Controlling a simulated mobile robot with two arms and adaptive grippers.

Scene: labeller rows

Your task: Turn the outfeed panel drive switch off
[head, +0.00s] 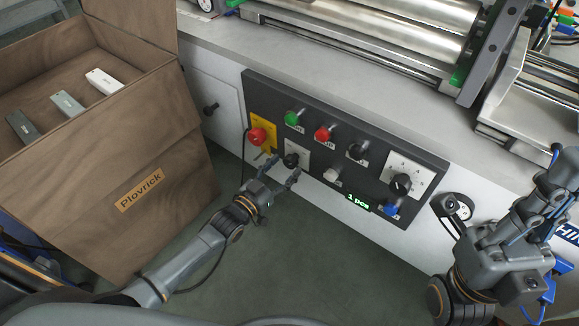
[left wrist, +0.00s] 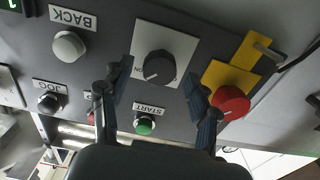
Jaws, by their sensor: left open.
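A dark control panel (head: 345,150) is set in the front of the pale machine. My left gripper (head: 285,170) is open in front of a black rotary switch (head: 291,160) on a white plate. In the left wrist view this switch (left wrist: 159,68) stands between the spread fingertips (left wrist: 156,82), with visible space on both sides.
A red mushroom button (head: 257,136) on yellow is close to the left finger. Green (head: 291,118), red (head: 322,134) and white (head: 332,174) buttons surround the switch. Another black selector (head: 401,184) is farther right. A brown box (head: 150,203) stands left; grey floor lies below.

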